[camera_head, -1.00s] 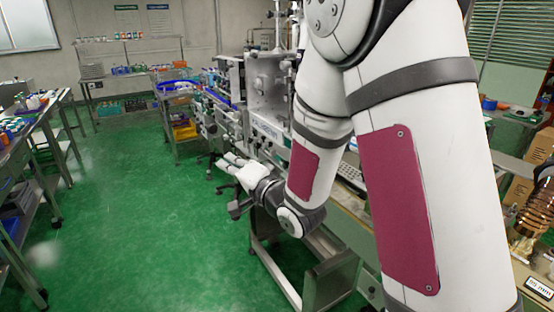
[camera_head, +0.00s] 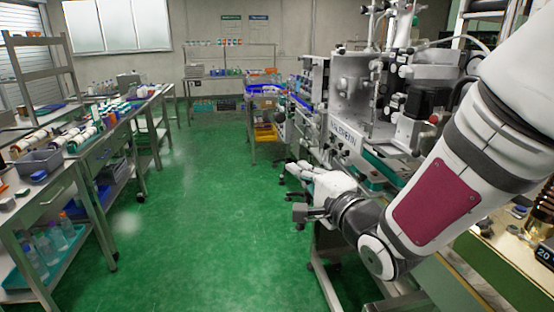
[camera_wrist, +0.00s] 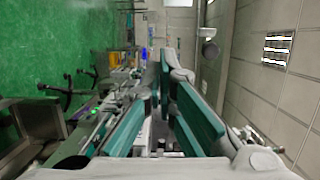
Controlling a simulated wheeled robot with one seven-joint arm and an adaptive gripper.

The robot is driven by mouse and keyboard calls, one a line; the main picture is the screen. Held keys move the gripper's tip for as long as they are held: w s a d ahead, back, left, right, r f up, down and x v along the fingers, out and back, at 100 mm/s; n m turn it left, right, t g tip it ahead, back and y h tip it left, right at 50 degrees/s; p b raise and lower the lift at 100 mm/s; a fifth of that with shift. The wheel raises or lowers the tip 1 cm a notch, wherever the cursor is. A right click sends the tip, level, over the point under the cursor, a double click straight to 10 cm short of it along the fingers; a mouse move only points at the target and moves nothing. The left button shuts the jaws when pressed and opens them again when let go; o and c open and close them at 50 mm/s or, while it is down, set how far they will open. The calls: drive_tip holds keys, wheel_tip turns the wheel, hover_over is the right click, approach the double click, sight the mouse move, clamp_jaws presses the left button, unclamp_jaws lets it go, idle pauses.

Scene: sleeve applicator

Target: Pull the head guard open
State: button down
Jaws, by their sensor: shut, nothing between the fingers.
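The sleeve applicator machine (camera_head: 350,88) stands right of centre in the head view, with a grey upright plate and a lettered front panel. I cannot pick out the head guard for certain among its upper parts; my arm covers some of the machine's right side. My gripper (camera_head: 292,168) is in front of the machine's left lower side, over the green floor, apart from the upper head parts. In the wrist view its two teal-padded fingers (camera_wrist: 165,72) come together at the tips with nothing held. The wrist picture is turned sideways.
A bench (camera_head: 100,150) with bottles and trays runs along the left. The green floor (camera_head: 200,210) between bench and machine is clear.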

sight(270, 147)
drive_tip(key=shift+w+a+f+b, duration=0.15)
drive_tip(key=shift+w+a+b, duration=0.05)
drive_tip(key=shift+b, duration=0.9)
drive_tip(key=x, duration=1.1)
drive_tip(key=shift+w+a, duration=0.15)
drive_tip(key=b+x, duration=0.4)
drive_tip(key=x, duration=0.3)
drive_tip(key=shift+w, duration=0.3)
drive_tip(key=shift+a, duration=0.15)
